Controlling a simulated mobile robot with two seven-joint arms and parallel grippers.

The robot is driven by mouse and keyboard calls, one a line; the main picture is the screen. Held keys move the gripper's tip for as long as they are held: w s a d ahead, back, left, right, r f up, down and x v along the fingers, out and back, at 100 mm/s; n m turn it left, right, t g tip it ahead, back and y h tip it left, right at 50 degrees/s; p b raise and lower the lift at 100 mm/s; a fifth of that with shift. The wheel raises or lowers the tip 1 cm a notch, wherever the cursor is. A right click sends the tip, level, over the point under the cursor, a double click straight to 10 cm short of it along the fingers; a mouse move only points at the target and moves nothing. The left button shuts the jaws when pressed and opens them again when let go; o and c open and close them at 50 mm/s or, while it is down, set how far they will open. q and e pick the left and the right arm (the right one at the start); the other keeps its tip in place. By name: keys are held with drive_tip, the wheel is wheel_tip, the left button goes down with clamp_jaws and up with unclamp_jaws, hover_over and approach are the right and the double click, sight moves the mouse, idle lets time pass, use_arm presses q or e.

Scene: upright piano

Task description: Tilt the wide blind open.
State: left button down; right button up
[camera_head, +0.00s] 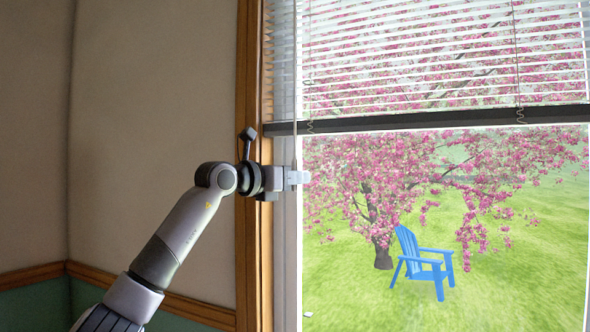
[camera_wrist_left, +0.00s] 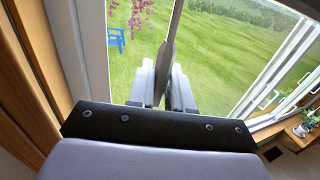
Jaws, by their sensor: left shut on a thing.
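The wide blind (camera_head: 440,60) covers the upper part of the window in the head view. Its slats have gaps through which pink blossom shows, and its dark bottom rail (camera_head: 450,118) hangs about a third of the way down. A thin tilt wand (camera_head: 295,75) hangs at the blind's left end. My left gripper (camera_head: 298,178) is below the bottom rail, at the window's left edge, shut on the wand. In the left wrist view, the grey wand (camera_wrist_left: 168,50) stands between the gripper's fingers (camera_wrist_left: 167,85). My right gripper is in neither view.
A wooden window frame (camera_head: 250,90) stands just left of my left gripper, with a beige wall (camera_head: 150,100) beyond it. Outside are a tree and a blue chair (camera_head: 422,262). A potted plant (camera_wrist_left: 303,128) is at the right in the left wrist view.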

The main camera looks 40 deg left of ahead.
use_arm(q)
drive_tip(key=shift+r+m+h+p, duration=0.1)
drive_tip(key=shift+m+h+p, duration=0.7)
drive_tip(key=shift+h, duration=0.4)
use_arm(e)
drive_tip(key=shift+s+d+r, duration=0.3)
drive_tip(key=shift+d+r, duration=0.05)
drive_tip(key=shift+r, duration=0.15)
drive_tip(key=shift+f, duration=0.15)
use_arm(q)
drive_tip(key=c, duration=1.2)
unclamp_jaws()
drive_tip(key=shift+c, duration=0.2)
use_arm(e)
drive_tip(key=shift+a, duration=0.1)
